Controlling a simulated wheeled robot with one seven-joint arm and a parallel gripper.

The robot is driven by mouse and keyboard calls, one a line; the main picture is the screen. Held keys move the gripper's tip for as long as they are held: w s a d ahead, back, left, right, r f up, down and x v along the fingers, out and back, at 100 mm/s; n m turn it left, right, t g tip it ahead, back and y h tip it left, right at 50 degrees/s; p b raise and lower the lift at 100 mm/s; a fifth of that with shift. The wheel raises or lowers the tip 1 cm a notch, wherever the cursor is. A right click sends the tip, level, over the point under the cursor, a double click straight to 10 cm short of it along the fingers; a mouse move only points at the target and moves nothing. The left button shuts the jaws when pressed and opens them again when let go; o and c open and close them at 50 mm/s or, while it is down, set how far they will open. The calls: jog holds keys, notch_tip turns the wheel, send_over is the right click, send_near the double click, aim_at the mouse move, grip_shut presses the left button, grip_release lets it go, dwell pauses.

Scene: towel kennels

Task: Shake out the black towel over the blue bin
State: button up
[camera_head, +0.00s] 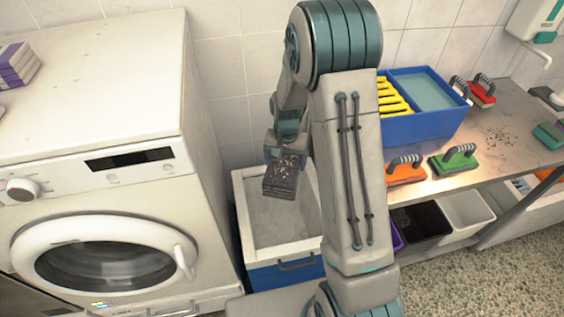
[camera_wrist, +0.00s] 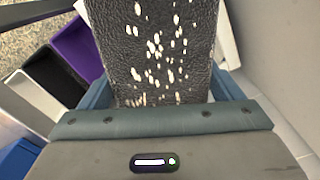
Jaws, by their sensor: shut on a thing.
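The black towel (camera_head: 284,180) is in my gripper (camera_head: 285,160), dark and dotted with many pale specks. In the wrist view the towel (camera_wrist: 155,55) fills the middle, and its specks show clearly. My gripper (camera_wrist: 160,108) is shut on the towel's near edge. The blue bin (camera_head: 285,272) stands on the floor between the washing machine and the bench, with a pale liner inside. Part of the bin's right side is hidden by my arm.
A white washing machine (camera_head: 100,150) stands close on the left. On the right, a bench (camera_head: 490,145) holds a blue box (camera_head: 425,125), several handled brushes and dark crumbs. Black, white and purple tubs sit below it. A tiled wall is behind.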

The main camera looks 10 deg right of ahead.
aim_at(282, 158)
jog(key=w+f+m+b, duration=0.1)
jog(key=m+b, duration=0.1)
jog(key=w+f+m+b, duration=0.1)
jog(key=m+b, duration=0.1)
jog(key=m, duration=0.1)
jog(key=w+f+m+b, duration=0.1)
jog(key=m+b, duration=0.1)
jog(key=b, duration=0.1)
jog(key=shift+w+f, duration=0.1)
jog(key=shift+f, duration=0.3)
jog(key=m+b, duration=0.2)
jog(key=w+m, duration=0.1)
jog(key=shift+f+m+b, duration=0.3)
jog(key=shift+b, duration=0.1)
jog(key=m+b, duration=0.1)
jog(key=w+m+b, duration=0.1)
jog(key=shift+d+m, duration=0.1)
jog(key=shift+m, duration=0.3)
notch_tip(282, 158, down, 4)
jog(key=b, duration=0.2)
jog(key=shift+b, duration=0.35)
jog(key=shift+r, duration=0.1)
